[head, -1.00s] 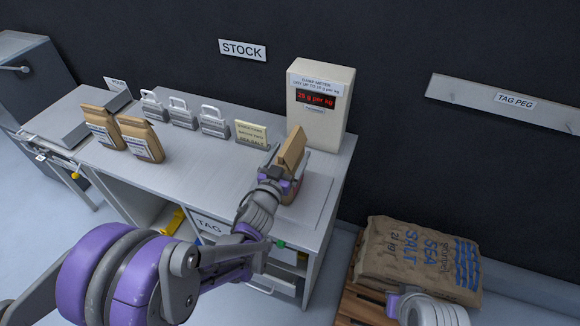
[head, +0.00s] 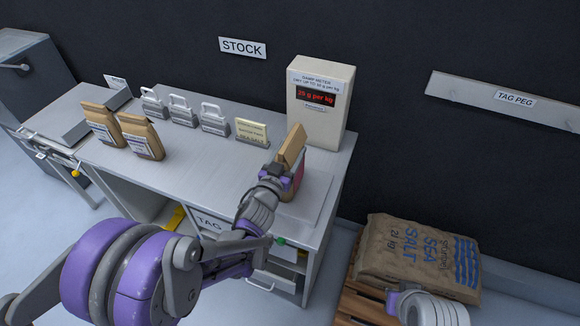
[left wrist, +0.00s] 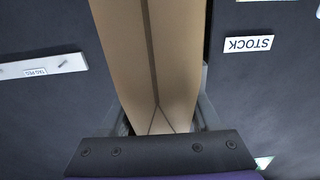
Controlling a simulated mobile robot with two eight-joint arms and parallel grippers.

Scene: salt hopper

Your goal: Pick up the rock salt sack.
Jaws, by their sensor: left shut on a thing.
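My left gripper (head: 280,172) is shut on a brown paper sack (head: 292,145) in front of the damp meter. The sack has a pinkish-red label patch low on its side, and its wording cannot be read. In the left wrist view the same sack (left wrist: 158,60) stands between the two fingers and fills the middle. The gripper and wrist hide much of the sack in the head view, so I cannot tell whether its base touches the plate below. Part of my right gripper (head: 393,301) shows at the bottom right; its fingers cannot be made out.
Two similar sacks (head: 140,136) (head: 102,124) stand at the bench's left. Several grey handled blocks (head: 183,112) and a yellowish card (head: 252,132) line the back. The damp meter (head: 321,115) stands behind the held sack. A large sea salt bag (head: 415,258) lies on a pallet at right.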

